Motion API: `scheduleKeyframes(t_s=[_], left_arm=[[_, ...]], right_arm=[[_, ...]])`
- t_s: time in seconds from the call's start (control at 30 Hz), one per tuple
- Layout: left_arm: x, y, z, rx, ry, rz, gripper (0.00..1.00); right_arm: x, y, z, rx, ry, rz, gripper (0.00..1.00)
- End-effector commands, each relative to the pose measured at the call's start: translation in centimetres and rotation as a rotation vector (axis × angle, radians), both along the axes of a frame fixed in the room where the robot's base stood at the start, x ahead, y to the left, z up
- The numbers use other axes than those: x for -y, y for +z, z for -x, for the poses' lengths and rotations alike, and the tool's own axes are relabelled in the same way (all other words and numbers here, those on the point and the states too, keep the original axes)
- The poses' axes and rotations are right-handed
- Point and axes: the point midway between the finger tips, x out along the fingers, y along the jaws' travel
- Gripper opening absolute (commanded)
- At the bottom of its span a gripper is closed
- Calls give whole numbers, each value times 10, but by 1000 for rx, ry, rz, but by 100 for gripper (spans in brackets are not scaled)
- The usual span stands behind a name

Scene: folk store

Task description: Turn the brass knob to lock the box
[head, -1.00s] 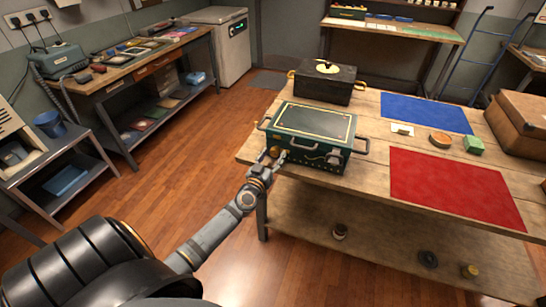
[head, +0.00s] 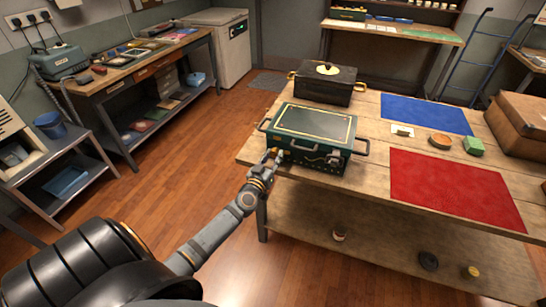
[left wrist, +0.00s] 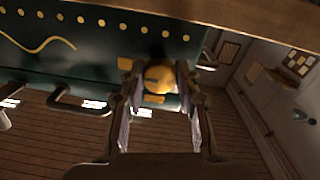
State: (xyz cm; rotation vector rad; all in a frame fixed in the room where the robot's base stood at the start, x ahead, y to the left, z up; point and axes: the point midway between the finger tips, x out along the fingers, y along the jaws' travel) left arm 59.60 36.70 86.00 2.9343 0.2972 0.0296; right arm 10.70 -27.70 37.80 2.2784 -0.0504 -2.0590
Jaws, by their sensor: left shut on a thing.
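The green box (head: 312,124) with yellow trim and side handles stands closed on the wooden table's near left part. My left gripper (head: 275,155) is at the left part of the box's front face. In the left wrist view my left gripper (left wrist: 158,110) has its fingers on either side of the round brass knob (left wrist: 160,78) and is shut on it. The box's dark green front (left wrist: 60,60) with yellow dots fills the upper left there. In the head view the knob is mostly hidden by the gripper. My right gripper is not in view.
A black box (head: 325,83) stands just behind the green box. A red mat (head: 455,188) and a blue mat (head: 425,113) lie to the right, with small items between them. A brown case (head: 522,125) is at the far right.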

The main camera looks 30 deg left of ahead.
Motion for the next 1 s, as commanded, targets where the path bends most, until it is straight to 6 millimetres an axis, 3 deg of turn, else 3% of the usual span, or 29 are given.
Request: scheduleKeyframes(t_s=[0.27, 1.0], left_arm=[[0, 1, 0, 40, 1, 165, 1], [1, 1, 0, 204, 1, 844, 1]], right_arm=[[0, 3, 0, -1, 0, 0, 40], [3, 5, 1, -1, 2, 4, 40]])
